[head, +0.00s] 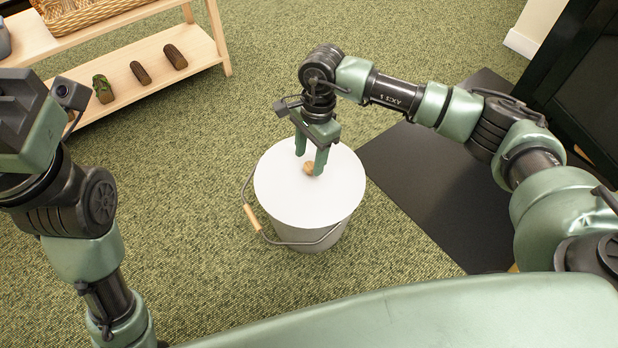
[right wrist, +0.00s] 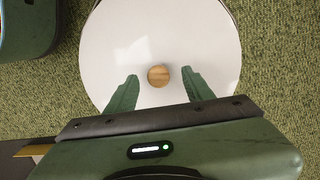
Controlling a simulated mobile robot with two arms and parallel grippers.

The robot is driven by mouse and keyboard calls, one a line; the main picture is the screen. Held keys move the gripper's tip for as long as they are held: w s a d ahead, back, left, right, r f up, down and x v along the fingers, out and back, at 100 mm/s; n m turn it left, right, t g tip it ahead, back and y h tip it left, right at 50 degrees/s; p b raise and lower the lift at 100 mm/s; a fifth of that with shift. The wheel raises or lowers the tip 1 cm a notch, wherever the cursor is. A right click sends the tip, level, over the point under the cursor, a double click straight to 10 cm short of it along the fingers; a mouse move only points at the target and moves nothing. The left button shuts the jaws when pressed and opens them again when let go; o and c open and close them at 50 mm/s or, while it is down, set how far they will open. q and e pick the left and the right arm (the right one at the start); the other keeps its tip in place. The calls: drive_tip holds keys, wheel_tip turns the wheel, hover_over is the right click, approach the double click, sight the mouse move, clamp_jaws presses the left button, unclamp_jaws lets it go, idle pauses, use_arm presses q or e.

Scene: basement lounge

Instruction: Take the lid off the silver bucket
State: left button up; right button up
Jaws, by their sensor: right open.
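The silver bucket (head: 304,236) stands upright on the carpet in the middle of the head view, its wire handle with a wooden grip (head: 252,218) hanging down at the left. A white round lid (head: 285,197) covers its top, with a small wooden knob (head: 309,168) on it. In the right wrist view the lid (right wrist: 195,40) fills the middle and the knob (right wrist: 159,76) shows between the fingers. My right gripper (head: 310,164) is open, pointing down over the lid, with a finger on either side of the knob and a gap to each.
A black mat (head: 425,200) lies right of the bucket, beside a black cabinet (head: 580,90). Green carpet left of the bucket is clear.

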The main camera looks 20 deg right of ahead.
sight(310, 165)
wheel_tip(310, 165, down, 4)
drive_tip(key=shift+s+r+b, duration=0.15)
drive_tip(key=shift+r+b, duration=0.1)
drive_tip(key=shift+b, duration=0.5)
clamp_jaws()
drive_tip(key=shift+r, duration=0.1)
